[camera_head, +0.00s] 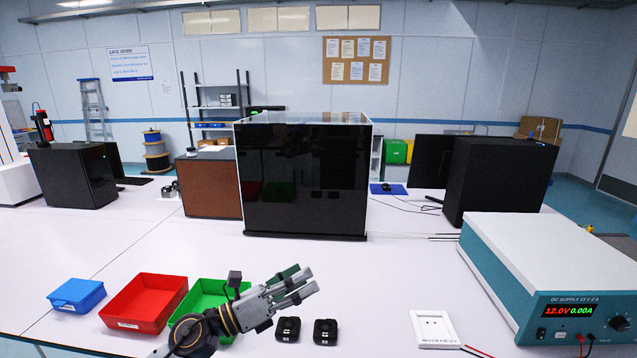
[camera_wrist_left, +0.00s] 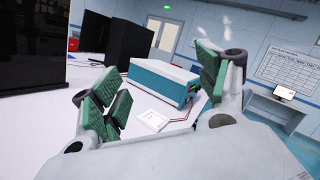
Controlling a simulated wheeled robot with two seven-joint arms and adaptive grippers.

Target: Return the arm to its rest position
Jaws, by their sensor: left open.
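My left gripper (camera_head: 303,282) comes in from the lower left in the head view, raised over the front of the white table (camera_head: 400,270). Its fingers point right. In the left wrist view its green-padded fingers (camera_wrist_left: 160,92) stand wide apart with nothing between them. It hides part of the green bin (camera_head: 205,297) in the head view. My right gripper is in neither view.
A blue box (camera_head: 76,295) and a red bin (camera_head: 145,304) stand at front left. Two small black blocks (camera_head: 288,329) (camera_head: 325,332) lie near the gripper. A white plate (camera_head: 434,329) and a power supply (camera_head: 548,275) are right. A black cabinet (camera_head: 302,180) stands behind.

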